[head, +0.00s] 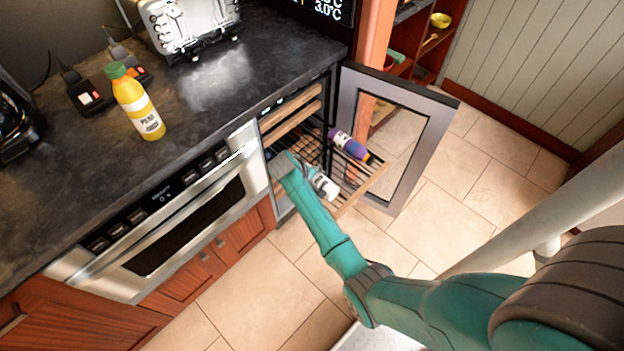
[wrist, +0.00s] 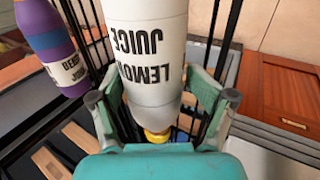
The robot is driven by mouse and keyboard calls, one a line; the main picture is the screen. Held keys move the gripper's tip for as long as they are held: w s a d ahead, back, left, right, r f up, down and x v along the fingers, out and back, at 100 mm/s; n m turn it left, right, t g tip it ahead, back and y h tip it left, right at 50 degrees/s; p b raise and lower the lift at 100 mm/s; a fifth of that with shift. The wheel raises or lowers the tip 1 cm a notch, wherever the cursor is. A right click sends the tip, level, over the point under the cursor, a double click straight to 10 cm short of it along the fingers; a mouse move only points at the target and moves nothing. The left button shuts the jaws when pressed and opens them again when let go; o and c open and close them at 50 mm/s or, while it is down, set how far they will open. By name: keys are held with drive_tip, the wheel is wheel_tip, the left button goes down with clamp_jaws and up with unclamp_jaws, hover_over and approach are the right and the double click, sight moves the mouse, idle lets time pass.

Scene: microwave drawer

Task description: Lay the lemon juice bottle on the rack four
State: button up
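The lemon juice bottle (wrist: 150,60) is white with black lettering and a yellow cap, its cap end towards my wrist. It also shows in the head view (head: 326,186), over the front part of a pulled-out wire rack (head: 352,192) with a wooden front. Whether it touches the rack is unclear. My gripper (wrist: 158,82) has one finger on each side of the bottle, close against it, and looks shut on it. In the head view my gripper (head: 302,168) reaches into the cabinet opening. Which number this rack has cannot be read.
A purple bottle (head: 348,145) lies on the same rack, farther right. The open glass door (head: 395,130) stands just beyond the rack. Wooden-fronted racks (head: 290,105) sit above it. A yellow bottle (head: 138,103) stands on the dark counter. An oven (head: 190,205) is left of the cabinet.

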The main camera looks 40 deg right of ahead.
drive_tip(key=shift+a, duration=0.15)
drive_tip(key=v, duration=1.2)
idle(0.5)
